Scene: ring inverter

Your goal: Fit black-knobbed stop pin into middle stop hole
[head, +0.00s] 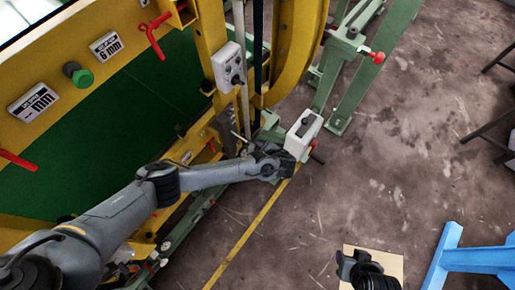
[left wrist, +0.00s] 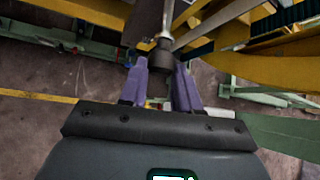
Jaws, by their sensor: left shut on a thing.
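My left gripper (head: 272,160) reaches in beside the yellow ring frame (head: 202,50), its jaws hard to see in the head view. In the left wrist view my left gripper (left wrist: 161,88) has its two purple fingers closed around the black knob (left wrist: 161,58) of the stop pin. The pin's pale metal shaft (left wrist: 168,22) points away from the fingers, toward the top edge. I cannot make out the middle stop hole, or whether the shaft touches anything. A black part of what looks like my right gripper (head: 362,270) shows at the bottom edge; its jaws are unclear.
A white-and-grey box (head: 303,133) stands close to the right of my left gripper. A control box (head: 229,68) hangs on the yellow post. Red handles (head: 155,36) stick out of the machine. A green stand (head: 355,60) is at the upper right. Bare floor (head: 420,130) lies right.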

